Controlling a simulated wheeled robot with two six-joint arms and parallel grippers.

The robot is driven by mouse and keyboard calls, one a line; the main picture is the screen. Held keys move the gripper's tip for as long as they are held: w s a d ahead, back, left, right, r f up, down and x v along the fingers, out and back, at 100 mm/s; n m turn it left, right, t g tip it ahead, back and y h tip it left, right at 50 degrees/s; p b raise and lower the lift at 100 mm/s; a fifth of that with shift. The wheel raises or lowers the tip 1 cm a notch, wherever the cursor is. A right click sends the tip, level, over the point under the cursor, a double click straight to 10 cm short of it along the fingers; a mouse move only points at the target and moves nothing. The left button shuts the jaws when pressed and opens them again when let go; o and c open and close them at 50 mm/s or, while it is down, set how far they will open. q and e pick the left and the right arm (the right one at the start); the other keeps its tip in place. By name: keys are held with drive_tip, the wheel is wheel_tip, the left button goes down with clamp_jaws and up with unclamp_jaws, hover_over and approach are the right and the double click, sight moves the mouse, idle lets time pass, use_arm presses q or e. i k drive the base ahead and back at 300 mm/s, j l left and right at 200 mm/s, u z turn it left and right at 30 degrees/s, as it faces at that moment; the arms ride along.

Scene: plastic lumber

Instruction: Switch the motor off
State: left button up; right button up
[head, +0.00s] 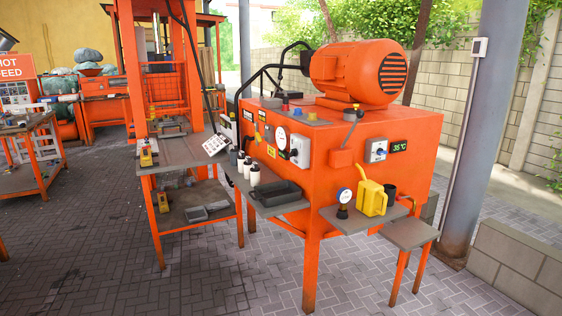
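The orange motor (362,72) sits on top of an orange machine cabinet (335,160) right of centre. On the cabinet front are a light grey box (300,151) and, further right, a grey plate with a blue knob (376,150). A small display (400,146) reading about 35 °C is right of that plate. Which control belongs to the motor cannot be told, and the knob's setting is too small to read. Neither of my grippers shows in the head view.
A shelf in front holds a yellow can (371,199), a gauge (344,199) and a dark cup (389,191). A dark tray (276,193) and white bottles (247,169) stand on the left shelf. A grey post (482,130) stands at right. The paved floor (200,285) in front is clear.

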sight(293, 152)
drive_tip(key=i+j+z, duration=0.1)
drive_tip(key=z, duration=0.15)
drive_tip(key=i+j+z, duration=0.15)
drive_tip(key=z, duration=0.15)
drive_tip(key=i+j+z, duration=0.55)
drive_tip(key=j, duration=0.25)
drive_tip(key=i+j+z, duration=0.3)
drive_tip(key=j, duration=0.15)
drive_tip(key=k, duration=0.05)
